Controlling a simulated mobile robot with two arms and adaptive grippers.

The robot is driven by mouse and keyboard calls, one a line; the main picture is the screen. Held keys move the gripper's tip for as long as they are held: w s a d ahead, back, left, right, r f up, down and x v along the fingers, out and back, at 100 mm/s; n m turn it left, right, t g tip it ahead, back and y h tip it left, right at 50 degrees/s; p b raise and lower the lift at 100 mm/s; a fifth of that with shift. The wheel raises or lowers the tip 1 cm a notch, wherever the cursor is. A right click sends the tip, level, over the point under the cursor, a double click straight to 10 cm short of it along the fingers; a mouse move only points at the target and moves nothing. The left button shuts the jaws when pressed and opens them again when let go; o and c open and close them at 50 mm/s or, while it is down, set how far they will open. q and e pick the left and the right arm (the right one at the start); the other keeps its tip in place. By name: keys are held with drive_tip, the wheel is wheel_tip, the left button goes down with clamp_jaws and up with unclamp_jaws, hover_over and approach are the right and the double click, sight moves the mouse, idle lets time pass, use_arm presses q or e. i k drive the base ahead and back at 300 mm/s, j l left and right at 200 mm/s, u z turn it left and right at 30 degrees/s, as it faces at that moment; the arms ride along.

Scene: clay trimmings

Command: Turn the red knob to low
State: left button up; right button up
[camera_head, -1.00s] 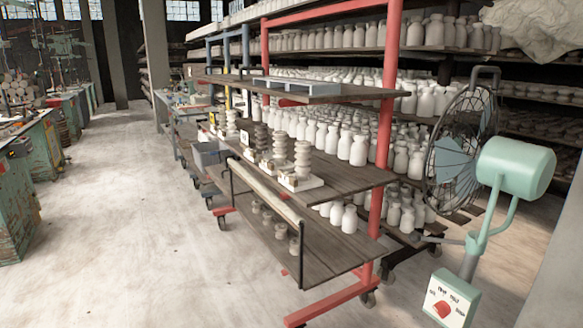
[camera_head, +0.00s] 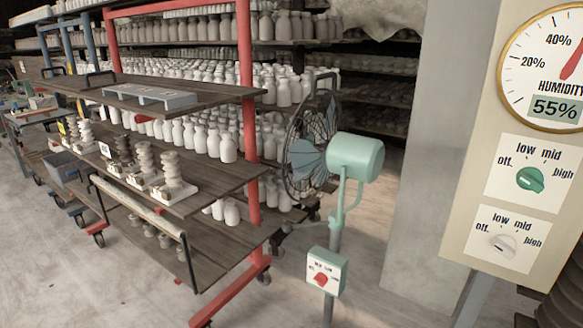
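The red knob (camera_head: 321,280) sits on a white plate on the front of a mint-green control box (camera_head: 340,268). The box is mounted low on the stand of a mint-green fan (camera_head: 355,157), at the lower middle of the head view. Small labels are printed above the knob, but they are too small to read surely, and the knob's setting cannot be told. Neither of my grippers shows in this view.
A panel at right carries a humidity gauge (camera_head: 552,70) reading 55%, a green knob (camera_head: 530,179) and a white knob (camera_head: 503,245). A wheeled rack (camera_head: 250,190) with bottles and stacked pieces stands left of the fan. Open floor (camera_head: 90,285) lies at lower left.

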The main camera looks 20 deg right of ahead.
sight(321, 278)
drive_tip(key=i+z, duration=0.1)
drive_tip(key=z, duration=0.3)
drive_tip(key=i+j+z, duration=0.1)
drive_tip(key=z, duration=0.35)
drive_tip(key=j+z, duration=0.2)
drive_tip(key=z, duration=0.2)
drive_tip(key=i+j+z, duration=0.1)
drive_tip(key=z, duration=0.35)
drive_tip(key=i+j+z, duration=0.1)
drive_tip(key=j+z, duration=0.25)
drive_tip(key=j, duration=1.1)
drive_tip(key=j+z, duration=0.35)
drive_tip(key=j, duration=1.05)
